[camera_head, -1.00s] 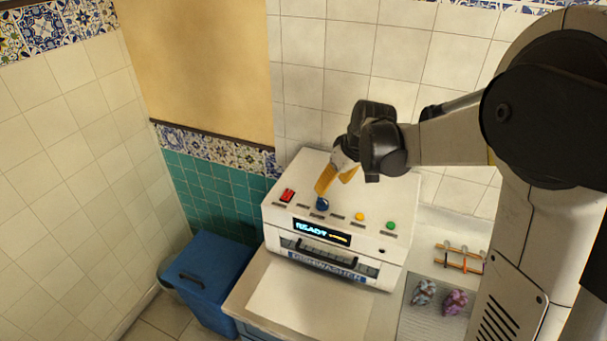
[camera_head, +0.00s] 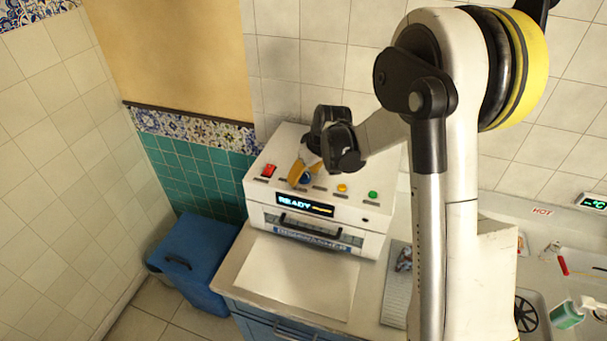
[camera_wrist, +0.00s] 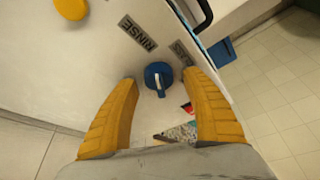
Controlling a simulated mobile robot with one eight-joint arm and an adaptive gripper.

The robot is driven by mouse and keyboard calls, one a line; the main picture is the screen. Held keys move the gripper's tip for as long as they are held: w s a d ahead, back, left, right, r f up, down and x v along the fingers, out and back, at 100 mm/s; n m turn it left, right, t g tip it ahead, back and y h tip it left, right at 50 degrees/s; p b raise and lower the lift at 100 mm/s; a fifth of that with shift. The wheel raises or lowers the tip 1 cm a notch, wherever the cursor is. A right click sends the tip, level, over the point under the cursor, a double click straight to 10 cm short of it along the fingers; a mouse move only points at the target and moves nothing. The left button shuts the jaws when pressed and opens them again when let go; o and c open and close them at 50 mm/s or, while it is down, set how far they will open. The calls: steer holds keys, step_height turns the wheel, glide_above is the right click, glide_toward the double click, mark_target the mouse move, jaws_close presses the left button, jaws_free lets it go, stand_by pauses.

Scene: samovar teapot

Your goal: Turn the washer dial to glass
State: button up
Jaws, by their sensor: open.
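The washer (camera_head: 330,226) is a white box with a lit display (camera_head: 305,205) reading READY. Its blue dial (camera_head: 307,179) sits on the sloped top panel, partly behind my gripper in the head view. In the wrist view the dial (camera_wrist: 158,76) lies between my two yellow fingers, with a pale pointer mark toward the bottom of the picture. My gripper (camera_wrist: 161,82) is open, a finger on either side of the dial; I cannot tell whether either touches it. A RINSE label (camera_wrist: 137,33) and a partly hidden label (camera_wrist: 182,52) are near the dial.
A blue bin (camera_head: 190,262) stands on the floor at left. The counter (camera_head: 295,275) before the washer is clear.

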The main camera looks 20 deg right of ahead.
steer(key=shift+c, duration=0.4)
steer(key=c, duration=1.1)
steer(key=shift+m, duration=0.3)
steer(key=shift+f+m+h+b, duration=0.1)
steer(key=shift+m+h+b, duration=0.2)
steer(key=shift+m+b, duration=0.25)
steer(key=m+h+b, duration=0.1)
steer(key=m+b, duration=0.1)
steer(key=m, duration=0.2)
steer(key=shift+h, duration=0.4)
steer(key=m+h+b, duration=0.1)
steer(key=m, duration=0.2)
steer(key=m+h, duration=0.1)
steer(key=m, duration=0.2)
steer(key=shift+d+b, duration=0.15)
steer(key=shift+b, duration=0.2)
steer(key=shift+s+g, duration=0.1)
steer(key=shift+g, duration=0.2)
